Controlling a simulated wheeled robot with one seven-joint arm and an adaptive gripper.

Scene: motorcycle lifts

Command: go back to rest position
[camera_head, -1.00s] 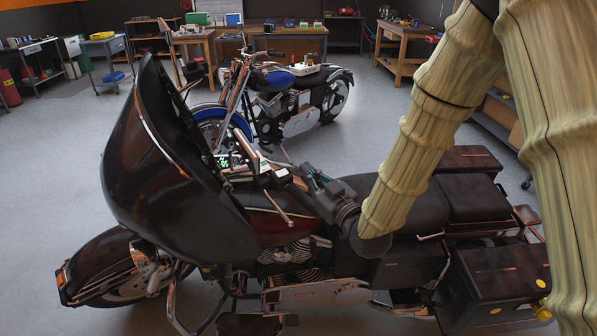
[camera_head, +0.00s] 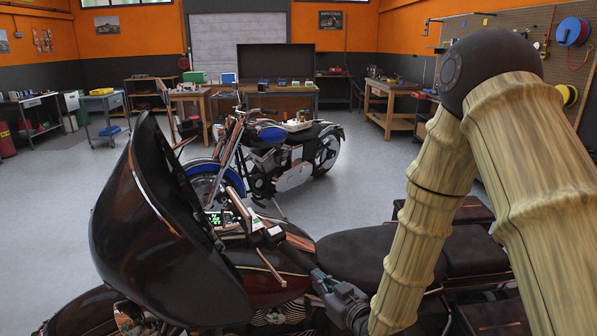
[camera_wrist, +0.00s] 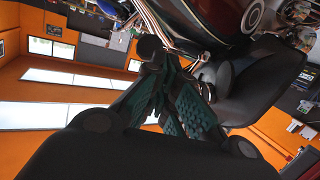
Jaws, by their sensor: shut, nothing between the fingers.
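My gripper (camera_head: 322,281) is in front of the near motorcycle's tank and seat in the head view. It is dark with teal pads, and its fingers are together and empty. The fingers also show in the wrist view (camera_wrist: 165,85), close to each other. My bamboo-like arm comes down from the upper right. The near motorcycle has a dark windshield fairing (camera_head: 165,225), a dark red tank (camera_head: 265,265) and a black seat (camera_head: 370,250). I cannot tell how far the gripper is from the motorcycle's surface.
Wooden workbenches (camera_head: 390,105) and a blue cart (camera_head: 103,105) line the back. Grey floor (camera_head: 365,190) is free between the motorcycles and the benches.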

